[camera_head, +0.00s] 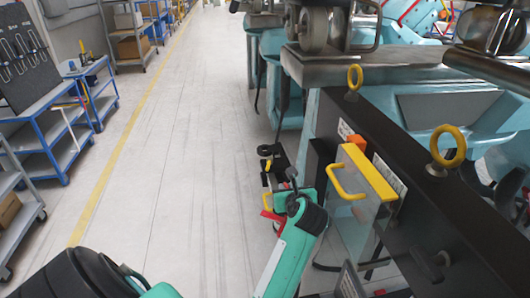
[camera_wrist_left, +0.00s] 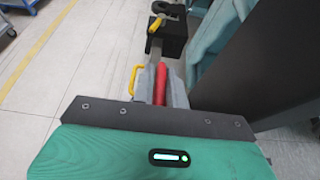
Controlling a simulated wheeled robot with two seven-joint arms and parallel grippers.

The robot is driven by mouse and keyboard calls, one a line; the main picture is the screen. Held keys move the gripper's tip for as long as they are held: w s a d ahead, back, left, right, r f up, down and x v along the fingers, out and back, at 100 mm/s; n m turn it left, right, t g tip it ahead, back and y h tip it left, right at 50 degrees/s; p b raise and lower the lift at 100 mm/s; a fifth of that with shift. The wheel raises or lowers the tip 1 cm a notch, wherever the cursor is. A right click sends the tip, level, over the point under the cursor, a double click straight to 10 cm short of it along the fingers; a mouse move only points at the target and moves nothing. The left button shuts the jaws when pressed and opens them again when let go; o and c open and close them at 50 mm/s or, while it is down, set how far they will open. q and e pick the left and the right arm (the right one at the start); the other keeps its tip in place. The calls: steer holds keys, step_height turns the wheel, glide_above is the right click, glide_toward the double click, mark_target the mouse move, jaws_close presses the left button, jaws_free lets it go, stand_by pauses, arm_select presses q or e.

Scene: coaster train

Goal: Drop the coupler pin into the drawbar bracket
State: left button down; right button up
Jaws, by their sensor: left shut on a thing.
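My left gripper (camera_head: 276,213) reaches in low beside the coaster train's dark side beam. In the left wrist view its two grey fingers (camera_wrist_left: 161,78) are shut on a red rod, which I take to be the coupler pin (camera_wrist_left: 161,88). A bit of the red also shows in the head view (camera_head: 271,215). Beyond the fingertips is a black block on a grey bar, apparently the drawbar bracket (camera_wrist_left: 173,42). The pin's lower end and any hole are hidden. The pin looks apart from the block, but the gap is unclear. My right gripper is not in view.
A yellow loop (camera_wrist_left: 133,79) shows just left of the fingers. The dark beam (camera_head: 415,215) with yellow rings (camera_head: 448,146) and a yellow-handled box (camera_head: 362,185) stands close on the right. The floor (camera_head: 185,170) to the left is clear. Blue carts (camera_head: 50,125) stand farther left.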

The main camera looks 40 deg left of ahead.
arm_select(q)
steer(key=shift+f+b, duration=1.15)
steer(key=shift+f, duration=0.45)
steer(key=c, duration=1.3)
jaws_free()
